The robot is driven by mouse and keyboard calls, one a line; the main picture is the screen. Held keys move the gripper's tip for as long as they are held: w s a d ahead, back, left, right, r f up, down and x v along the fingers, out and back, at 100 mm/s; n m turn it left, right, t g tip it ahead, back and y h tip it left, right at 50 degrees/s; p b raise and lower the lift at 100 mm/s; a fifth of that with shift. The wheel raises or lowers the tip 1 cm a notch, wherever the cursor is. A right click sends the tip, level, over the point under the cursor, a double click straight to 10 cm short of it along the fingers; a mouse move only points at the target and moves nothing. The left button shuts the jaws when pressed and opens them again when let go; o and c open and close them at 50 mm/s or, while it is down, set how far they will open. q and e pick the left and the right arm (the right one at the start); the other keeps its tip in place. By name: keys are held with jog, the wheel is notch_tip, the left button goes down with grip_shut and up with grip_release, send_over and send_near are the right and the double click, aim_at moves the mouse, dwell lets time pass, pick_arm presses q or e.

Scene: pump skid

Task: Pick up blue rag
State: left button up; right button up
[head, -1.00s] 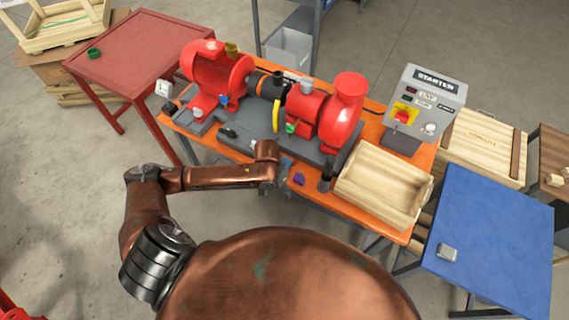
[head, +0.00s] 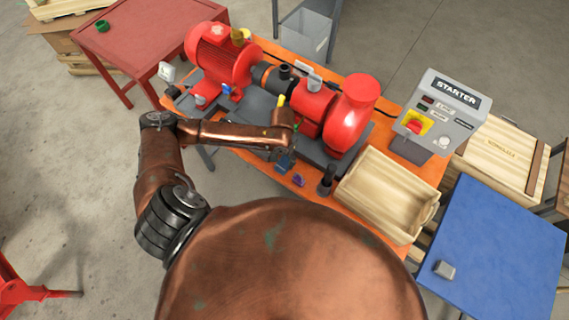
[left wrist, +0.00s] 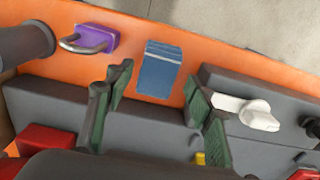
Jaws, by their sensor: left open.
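The blue rag (head: 286,164) lies folded on the orange bench near its front edge, and in the left wrist view the rag (left wrist: 160,72) is a small folded blue rectangle with pale stripes. My left gripper (left wrist: 158,82) is open and empty, with its two green-padded fingers on either side of the rag in the picture. I cannot tell how high above the bench the fingertips are. In the head view my left gripper (head: 280,154) is at the front of the bench and is partly hidden by my wrist. My right gripper is not in view.
A purple padlock (left wrist: 97,40) lies beside the rag. The grey pump base (left wrist: 265,100) with a white-handled part (left wrist: 258,113) is close by. A dark upright cylinder (head: 327,181) and a wooden tray (head: 390,195) stand to the right. The red pump (head: 352,115) rises behind.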

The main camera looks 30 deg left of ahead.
aim_at(284, 163)
pick_arm(q)
jog(key=f, duration=0.2)
jog(key=shift+w+f, duration=0.35)
jog(key=shift+f, duration=0.85)
jog(key=c, duration=0.8)
jog(key=shift+c, duration=1.1)
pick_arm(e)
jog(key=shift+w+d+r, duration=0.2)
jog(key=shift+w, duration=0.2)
